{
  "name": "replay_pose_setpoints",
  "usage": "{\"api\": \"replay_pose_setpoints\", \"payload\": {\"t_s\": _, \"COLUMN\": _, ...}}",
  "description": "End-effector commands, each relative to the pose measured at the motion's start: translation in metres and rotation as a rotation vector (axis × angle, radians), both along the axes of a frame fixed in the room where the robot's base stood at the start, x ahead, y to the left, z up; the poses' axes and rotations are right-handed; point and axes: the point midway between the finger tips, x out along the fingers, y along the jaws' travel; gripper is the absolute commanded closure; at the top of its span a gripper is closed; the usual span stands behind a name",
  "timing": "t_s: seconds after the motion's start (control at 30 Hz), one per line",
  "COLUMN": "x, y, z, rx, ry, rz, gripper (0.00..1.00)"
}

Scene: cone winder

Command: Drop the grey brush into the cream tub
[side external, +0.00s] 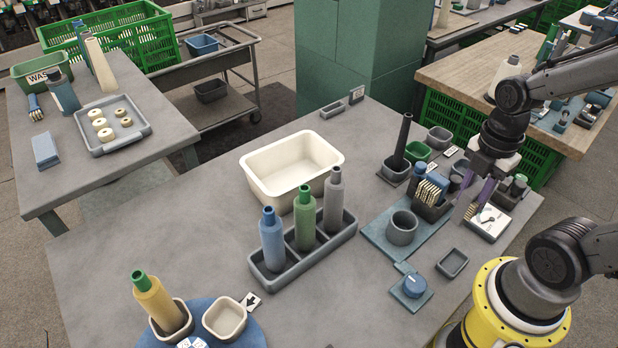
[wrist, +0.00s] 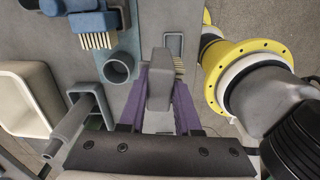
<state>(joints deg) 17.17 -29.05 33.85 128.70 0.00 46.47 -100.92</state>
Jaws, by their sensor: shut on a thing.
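My gripper (side external: 472,202) has purple fingers and is at the right of the near table. It is shut on the grey brush, whose grey body (wrist: 159,80) sits between the fingers in the wrist view. Its pale bristles (side external: 470,212) show by the fingertips in the side view. The brush is partly hidden by the fingers. The cream tub (side external: 258,183) is a rectangular open container left of my gripper, across the table. It also shows at the left edge of the wrist view (wrist: 40,92). The visible part of its inside is empty.
A grey rack (side external: 287,282) with blue, green and grey bottles stands before the tub. A small tray (side external: 453,263) lies nearer.

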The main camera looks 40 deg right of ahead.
Motion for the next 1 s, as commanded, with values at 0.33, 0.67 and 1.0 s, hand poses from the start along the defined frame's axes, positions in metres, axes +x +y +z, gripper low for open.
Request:
{"api": "replay_pose_setpoints", "payload": {"t_s": 0.33, "x": 0.122, "y": -0.015, "z": 0.068, "rx": 0.0, "ry": -0.001, "rz": -0.059, "gripper": 1.0}}
{"api": "replay_pose_setpoints", "payload": {"t_s": 0.67, "x": 0.228, "y": -0.004, "z": 0.096, "rx": 0.0, "ry": 0.0, "rz": -0.06, "gripper": 1.0}}
{"api": "replay_pose_setpoints", "payload": {"t_s": 1.0, "x": 0.323, "y": 0.03, "z": 0.089, "rx": 0.0, "ry": 0.002, "rz": -0.026, "gripper": 1.0}}
